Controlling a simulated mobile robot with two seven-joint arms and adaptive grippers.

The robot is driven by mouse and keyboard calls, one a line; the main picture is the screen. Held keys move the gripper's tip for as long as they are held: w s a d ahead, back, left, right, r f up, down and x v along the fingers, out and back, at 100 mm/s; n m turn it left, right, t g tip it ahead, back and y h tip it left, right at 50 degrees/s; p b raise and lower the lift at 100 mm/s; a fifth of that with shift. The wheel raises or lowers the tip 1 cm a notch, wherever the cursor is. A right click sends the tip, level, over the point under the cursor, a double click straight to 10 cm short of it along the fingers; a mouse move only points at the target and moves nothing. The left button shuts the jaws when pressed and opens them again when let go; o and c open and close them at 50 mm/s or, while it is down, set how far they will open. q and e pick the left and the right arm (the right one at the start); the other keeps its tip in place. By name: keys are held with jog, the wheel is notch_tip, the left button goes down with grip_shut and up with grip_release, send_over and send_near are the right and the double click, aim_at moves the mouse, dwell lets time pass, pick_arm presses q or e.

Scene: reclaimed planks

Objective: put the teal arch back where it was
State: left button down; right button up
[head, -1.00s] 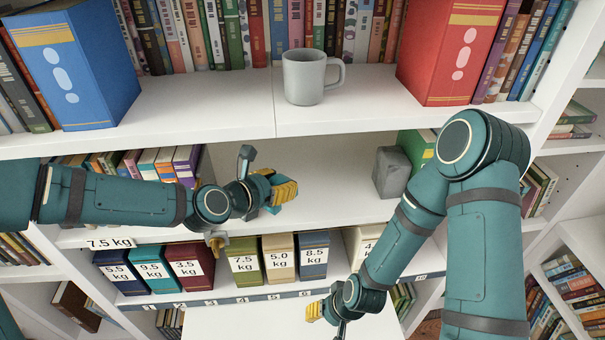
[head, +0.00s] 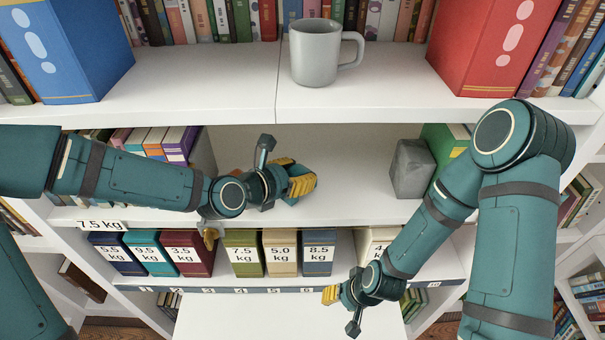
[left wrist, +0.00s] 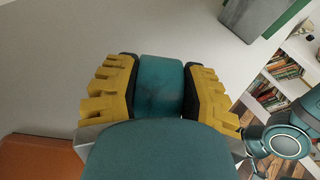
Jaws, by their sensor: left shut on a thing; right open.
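My left gripper (head: 300,184) is in the middle shelf bay, with its yellow fingers pointing right. In the left wrist view its fingers (left wrist: 160,92) are shut on the teal arch (left wrist: 160,76), one on each side. Only a curved teal part of the arch shows between them, and its lower part is hidden behind teal bodywork. In the head view the fingers mostly hide the arch. I cannot tell whether it touches the shelf board. My right gripper (head: 331,295) is open and empty, low in front of the row of weight boxes.
A grey block (head: 413,169) stands right in the same bay, beside a green book (head: 446,146). Books (head: 180,145) and a divider are at left. The board between is clear.

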pick_arm(q)
jog(key=shift+s+r, duration=0.15)
jog(key=shift+s, duration=0.05)
pick_arm(e)
jog(key=shift+s+r, duration=0.1)
pick_arm(q)
jog(key=shift+f, duration=0.2)
jog(key=c, duration=0.5)
grip_release()
jog(key=shift+r, duration=0.2)
